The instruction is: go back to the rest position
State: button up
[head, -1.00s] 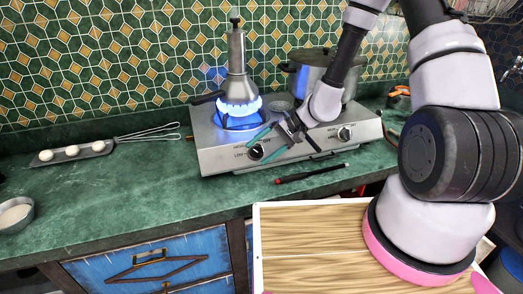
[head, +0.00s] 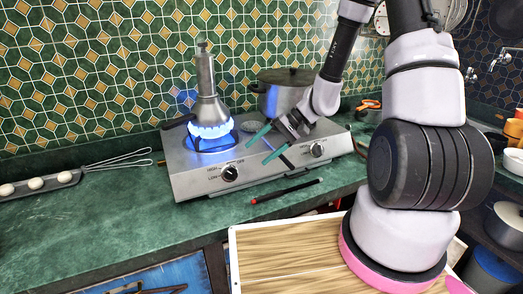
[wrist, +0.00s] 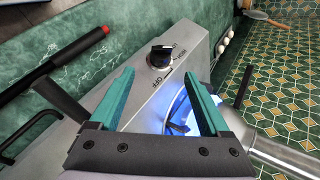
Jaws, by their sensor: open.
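My gripper (head: 255,155) is open and empty, its two teal fingers over the front of the steel gas hotplate (head: 190,185). It also shows in the wrist view (wrist: 158,74), with the left black knob (wrist: 160,55) beyond and between the fingertips, apart from them. In the head view that knob (head: 229,173) is left of the fingers. The right knob (head: 317,150) is right of them. The left burner has a blue flame (head: 212,130) under a moka pot (head: 206,88). The right burner is partly hidden by my arm.
A lidded pot (head: 276,98) stands behind my wrist. A black rod with a red end (head: 285,190) lies before the hotplate. A whisk (head: 118,161) and a tray of white round things (head: 55,181) lie left. Green counter (head: 110,215) at front left is clear.

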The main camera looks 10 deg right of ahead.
jog(key=s+d+r+t+h, duration=0.2)
jog(key=s+d+r, duration=0.2)
jog(key=r, duration=0.6)
jog(key=s+d+r+m+t+h, duration=0.1)
jog(key=s+d+r, duration=0.4)
jog(key=r, duration=0.6)
jog(key=s+d+r+m+t+h, duration=0.1)
jog(key=s+d+r+t+h, duration=0.3)
jog(key=r, duration=0.6)
jog(key=shift+s+d+r+h, duration=0.15)
jog(key=shift+d+r+h, duration=0.15)
jog(key=shift+h, duration=0.2)
